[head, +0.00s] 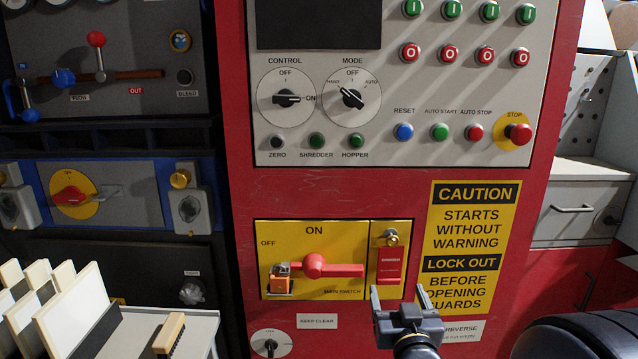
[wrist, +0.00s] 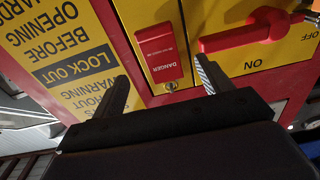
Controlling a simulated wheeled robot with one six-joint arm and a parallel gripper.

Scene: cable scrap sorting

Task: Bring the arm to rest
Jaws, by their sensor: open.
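My gripper (head: 399,292) is in the lower middle of the head view, in front of the red cabinet (head: 350,205). Its two fingers are spread, with nothing between them. The tag hangs from a brass-coloured fitting (head: 392,238) beside the main switch. I cannot tell how far the fingertips are from the panel.
The main switch's red handle (head: 335,270) lies horizontal, with an orange padlock (head: 280,283) at its left. A control panel (head: 350,140) with knobs and buttons is above. A dark rounded object (head: 575,338) is lower right.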

